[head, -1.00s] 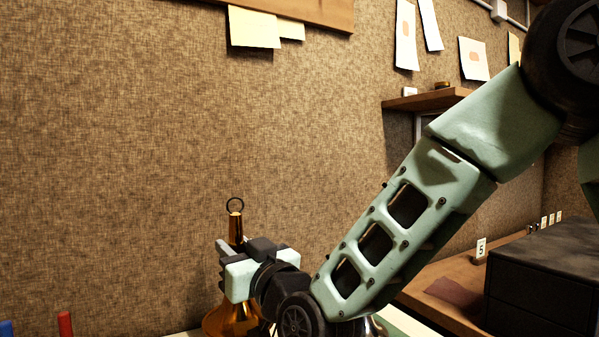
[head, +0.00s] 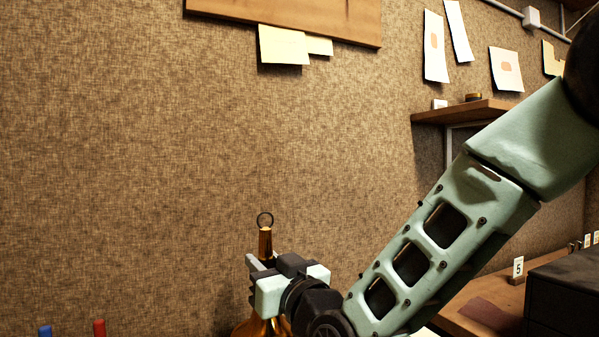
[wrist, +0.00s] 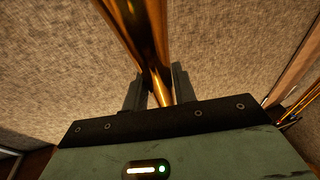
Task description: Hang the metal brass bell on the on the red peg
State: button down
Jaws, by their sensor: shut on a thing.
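The brass bell (head: 265,243) is upright at the bottom centre of the head view, with a dark ring on top. Its flared lower part is partly hidden by my gripper and cut off by the frame edge. My gripper (head: 254,268) is shut on the bell's narrow neck. In the wrist view, the shiny brass neck (wrist: 148,45) runs between the two fingers of my gripper (wrist: 158,88). The top of the red peg (head: 99,328) shows at the bottom left of the head view, well left of the bell. Its lower part is out of frame.
A blue peg (head: 45,331) stands left of the red one. The textured wall (head: 150,170) is behind. At right are a wooden shelf (head: 470,111), a bench (head: 490,292) with a number 5 card (head: 518,268), and a dark box (head: 565,295). Space between bell and red peg looks clear.

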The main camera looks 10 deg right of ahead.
jog(key=w+d+r+h+p, duration=0.1)
jog(key=w+d+r+p, duration=0.2)
jog(key=r, duration=0.7)
jog(key=w+d+r+m+g+h+p, duration=0.1)
jog(key=w+d+r+p, duration=0.25)
jog(key=r, duration=0.65)
jog(key=w+d+r+h+p, duration=0.1)
jog(key=w+d+r+p, duration=0.2)
jog(key=r, duration=0.6)
jog(key=s+d+r+m+g+h+p, duration=0.1)
jog(key=s+d+r+p, duration=0.2)
jog(key=d+r, duration=0.45)
jog(key=s+d+r+m+h+p, duration=0.1)
jog(key=s+d+r+p, duration=0.25)
jog(key=r, duration=0.75)
jog(key=s+d+r+m+g+h+p, duration=0.1)
jog(key=s+d+r+p, duration=0.2)
jog(key=d+r, duration=0.5)
jog(key=w+a+p, duration=0.3)
jog(key=w+a, duration=0.2)
jog(key=w, duration=0.5)
jog(key=shift+w+a, duration=0.2)
jog(key=shift+w, duration=0.1)
jog(key=shift+f, duration=0.1)
